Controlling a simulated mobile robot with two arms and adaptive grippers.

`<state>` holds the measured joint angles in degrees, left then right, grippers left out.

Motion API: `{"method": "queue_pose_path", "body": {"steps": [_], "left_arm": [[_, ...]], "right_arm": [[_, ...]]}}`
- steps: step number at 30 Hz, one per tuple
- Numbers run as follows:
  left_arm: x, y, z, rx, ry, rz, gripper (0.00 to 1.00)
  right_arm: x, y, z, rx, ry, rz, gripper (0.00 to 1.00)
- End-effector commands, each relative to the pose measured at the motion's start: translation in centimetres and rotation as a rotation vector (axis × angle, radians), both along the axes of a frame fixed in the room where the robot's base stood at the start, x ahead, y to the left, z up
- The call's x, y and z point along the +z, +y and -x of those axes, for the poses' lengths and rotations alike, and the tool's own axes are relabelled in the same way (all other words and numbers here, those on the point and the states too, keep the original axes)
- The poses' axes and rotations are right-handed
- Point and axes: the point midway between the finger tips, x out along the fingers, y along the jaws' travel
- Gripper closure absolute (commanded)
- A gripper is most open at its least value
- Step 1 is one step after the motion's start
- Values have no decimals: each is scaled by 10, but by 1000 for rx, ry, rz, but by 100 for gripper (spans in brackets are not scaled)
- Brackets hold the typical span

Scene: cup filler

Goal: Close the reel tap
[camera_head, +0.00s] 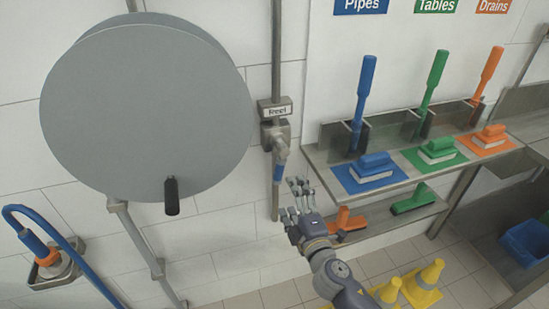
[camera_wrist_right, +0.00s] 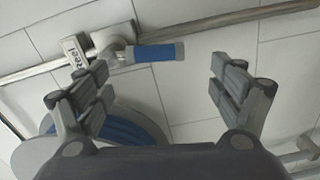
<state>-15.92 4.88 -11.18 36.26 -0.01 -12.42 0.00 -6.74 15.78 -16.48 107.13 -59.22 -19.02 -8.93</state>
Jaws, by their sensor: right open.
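The reel tap (camera_head: 275,132) is on a vertical pipe below a "Reel" label, right of the grey hose reel (camera_head: 150,110). Its blue lever (camera_head: 278,168) points down along the pipe. In the right wrist view the tap's blue lever (camera_wrist_right: 159,52) lies beyond the fingers, between them and apart from them. My right gripper (camera_head: 299,190) is open and empty, below and to the right of the lever; it also shows in the right wrist view (camera_wrist_right: 160,90). My left gripper is not in view.
The reel has a black crank handle (camera_head: 172,196). A blue hose (camera_head: 75,260) hangs at the left. A steel shelf (camera_head: 335,178) with coloured brushes stands close at the right. Yellow cones (camera_head: 424,283) stand on the floor.

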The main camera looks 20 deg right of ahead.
Motion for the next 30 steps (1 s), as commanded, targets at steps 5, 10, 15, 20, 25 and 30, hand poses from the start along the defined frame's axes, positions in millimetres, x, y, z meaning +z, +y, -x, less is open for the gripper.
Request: {"method": "queue_pose_path", "body": {"steps": [5, 10, 15, 20, 25, 30], "left_arm": [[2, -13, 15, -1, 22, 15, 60], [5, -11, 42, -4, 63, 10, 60], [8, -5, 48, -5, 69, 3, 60], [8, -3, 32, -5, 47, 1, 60], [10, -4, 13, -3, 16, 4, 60], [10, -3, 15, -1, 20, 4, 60]], "right_arm": [[4, 1, -13, 0, -7, 4, 13], [4, 2, -42, 0, -6, 2, 13], [3, 3, -71, -1, -5, 2, 13], [2, 4, -92, 0, -5, 2, 13], [1, 4, -105, 0, -3, 1, 13], [1, 4, -108, 0, -3, 1, 13]]}}
